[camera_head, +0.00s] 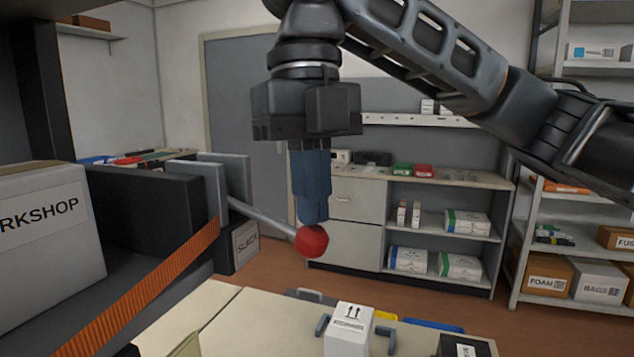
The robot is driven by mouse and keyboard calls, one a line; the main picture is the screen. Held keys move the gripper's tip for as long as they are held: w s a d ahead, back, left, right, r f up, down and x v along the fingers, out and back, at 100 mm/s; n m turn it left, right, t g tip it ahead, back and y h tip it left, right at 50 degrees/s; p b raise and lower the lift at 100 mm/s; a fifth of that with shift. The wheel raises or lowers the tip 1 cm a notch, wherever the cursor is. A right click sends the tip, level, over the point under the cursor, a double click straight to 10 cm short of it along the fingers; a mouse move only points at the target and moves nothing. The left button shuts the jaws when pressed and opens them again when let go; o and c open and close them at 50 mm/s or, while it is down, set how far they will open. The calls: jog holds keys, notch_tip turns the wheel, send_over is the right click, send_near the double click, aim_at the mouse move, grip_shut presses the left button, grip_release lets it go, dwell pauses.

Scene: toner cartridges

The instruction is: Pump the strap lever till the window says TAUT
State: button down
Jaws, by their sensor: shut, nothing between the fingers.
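The strap lever (262,217) is a grey rod that slopes down to the right from a grey plate housing (212,187) at the left. It ends in a red ball knob (312,242). An orange strap (150,291) runs from the housing down to the lower left. My gripper (313,218) points down with its blue fingers shut and empty. The fingertips are right above the knob and overlap its top edge in the picture; I cannot tell whether they touch it. No window or TAUT word shows in this view.
A pale table (255,315) in front holds a small white carton (349,330). Shelves stand behind. The space right of the knob looks clear.

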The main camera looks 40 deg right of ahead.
jog(key=shift+w+d+r+p, duration=0.1)
jog(key=shift+w+r+p, duration=0.15)
jog(key=shift+w, duration=0.35)
jog(key=shift+w+r+p, duration=0.1)
jog(key=shift+w+p, duration=0.25)
jog(key=shift+w, duration=0.25)
jog(key=shift+r, duration=0.1)
notch_tip(320, 180, up, 8)
jog(key=shift+w+f, duration=0.2)
jog(key=shift+w, duration=0.2)
